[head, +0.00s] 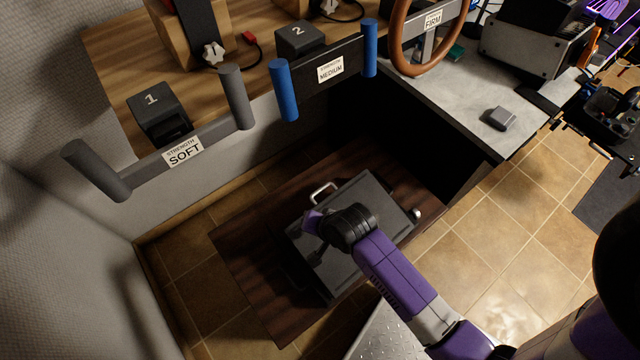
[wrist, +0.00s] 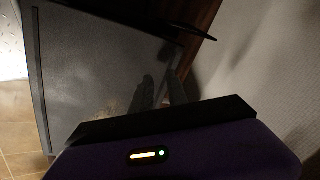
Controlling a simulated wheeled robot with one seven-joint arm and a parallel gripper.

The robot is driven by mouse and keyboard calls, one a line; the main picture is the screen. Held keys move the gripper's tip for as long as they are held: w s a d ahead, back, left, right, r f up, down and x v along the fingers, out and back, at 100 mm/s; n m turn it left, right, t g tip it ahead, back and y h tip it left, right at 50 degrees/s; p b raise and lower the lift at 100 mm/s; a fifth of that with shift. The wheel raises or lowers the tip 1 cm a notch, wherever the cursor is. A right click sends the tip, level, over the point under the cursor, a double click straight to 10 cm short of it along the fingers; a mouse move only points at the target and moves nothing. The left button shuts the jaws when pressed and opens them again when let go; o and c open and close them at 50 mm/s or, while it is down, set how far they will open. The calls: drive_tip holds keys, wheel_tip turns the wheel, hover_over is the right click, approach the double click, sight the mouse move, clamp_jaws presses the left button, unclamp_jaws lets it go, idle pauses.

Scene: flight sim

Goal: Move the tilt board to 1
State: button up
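A dark grey flat board (head: 378,190), which looks like the tilt board, lies on a dark brown wooden base (head: 250,245) near the floor. A light metal handle (head: 322,192) stands at its back edge, and a small round light knob (head: 416,214) is at its right corner. My gripper (head: 318,252) is over the left part of the board; whether it touches is unclear. The board's grey surface (wrist: 85,65) fills much of the wrist view. Dark finger shapes (wrist: 160,92) show there, but their opening is not clear. My arm hides the board's middle.
A wooden shelf (head: 112,50) above holds black boxes marked 1 (head: 155,112) and 2 (head: 299,38). Grey SOFT (head: 215,135) and blue MEDIUM (head: 345,55) yokes jut out from it. A grey-topped desk (head: 450,100) stands right. Tiled floor (head: 545,225) is open at right.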

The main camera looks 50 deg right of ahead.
sight(320, 190)
drive_tip(key=w+d+m, duration=0.1)
drive_tip(key=w+d+m+g, duration=0.1)
drive_tip(key=d, duration=0.1)
drive_tip(key=w+d+r+m+g, duration=0.1)
drive_tip(key=w+d, duration=0.1)
drive_tip(key=shift+d, duration=0.1)
drive_tip(key=w+d+r+m+g, duration=0.2)
drive_tip(key=d+r+m+g, duration=0.15)
drive_tip(key=d, duration=0.35)
drive_tip(key=shift+t+y, duration=0.35)
drive_tip(key=shift+y, duration=0.05)
drive_tip(key=shift+w+d+f, duration=0.1)
drive_tip(key=shift+w+f, duration=0.05)
drive_tip(key=shift+f, duration=1.7)
drive_tip(key=shift+w+d+f, duration=0.1)
drive_tip(key=shift+w+f, duration=0.05)
drive_tip(key=shift+f, duration=1.65)
clamp_jaws()
drive_tip(key=shift+a, duration=0.1)
